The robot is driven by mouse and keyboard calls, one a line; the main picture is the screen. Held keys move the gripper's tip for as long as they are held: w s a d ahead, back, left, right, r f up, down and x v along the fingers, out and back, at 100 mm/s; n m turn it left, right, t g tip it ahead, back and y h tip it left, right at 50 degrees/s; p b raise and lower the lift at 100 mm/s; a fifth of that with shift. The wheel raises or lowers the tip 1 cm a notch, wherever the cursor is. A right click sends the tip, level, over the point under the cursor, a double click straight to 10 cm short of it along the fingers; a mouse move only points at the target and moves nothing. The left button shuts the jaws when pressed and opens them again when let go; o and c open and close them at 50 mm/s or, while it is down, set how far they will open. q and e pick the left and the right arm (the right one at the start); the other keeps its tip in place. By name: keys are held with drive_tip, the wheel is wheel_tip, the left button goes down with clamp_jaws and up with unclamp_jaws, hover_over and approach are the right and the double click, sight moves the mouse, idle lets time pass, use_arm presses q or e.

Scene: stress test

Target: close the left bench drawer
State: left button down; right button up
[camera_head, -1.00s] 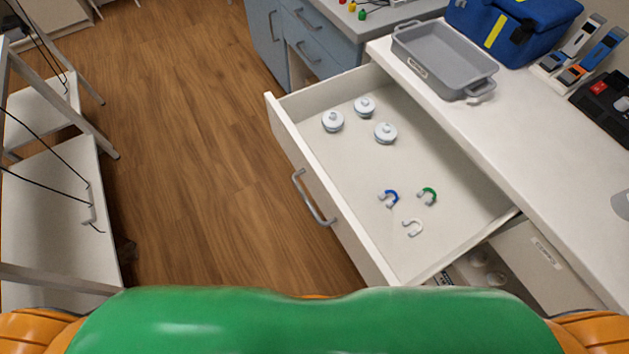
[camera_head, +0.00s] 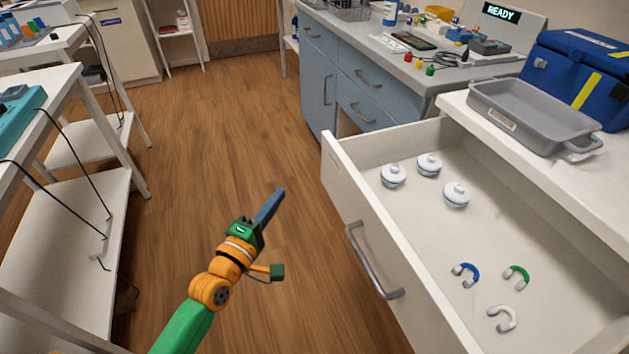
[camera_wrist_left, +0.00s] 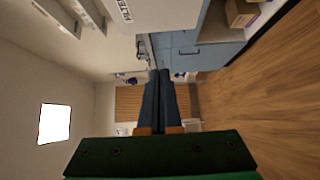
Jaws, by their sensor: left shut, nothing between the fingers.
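The bench drawer (camera_head: 385,238) is pulled far out from the white bench at the right of the head view. Its front faces left and carries a grey bar handle (camera_head: 373,262). Inside lie several white round lidded pots (camera_head: 456,195) and small horseshoe-shaped pieces in blue (camera_head: 467,273), green (camera_head: 517,276) and white (camera_head: 502,318). My left gripper (camera_head: 271,206) is over the floor, left of the drawer front and apart from it. Its fingers (camera_wrist_left: 160,97) are together and empty in the left wrist view. My right gripper is not in view.
A grey tray (camera_head: 530,112) and a blue bag (camera_head: 590,75) stand on the white bench top (camera_head: 598,176). A blue-grey cabinet (camera_head: 345,78) stands behind the drawer. White shelving (camera_head: 70,235) lines the left. The wood floor between is clear.

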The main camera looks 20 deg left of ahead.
use_arm(q)
drive_tip(key=w+d+b, duration=0.1)
drive_tip(key=w+d, duration=0.3)
drive_tip(key=w, duration=0.7)
drive_tip(key=shift+w+d, duration=0.3)
drive_tip(key=shift+d, duration=0.1)
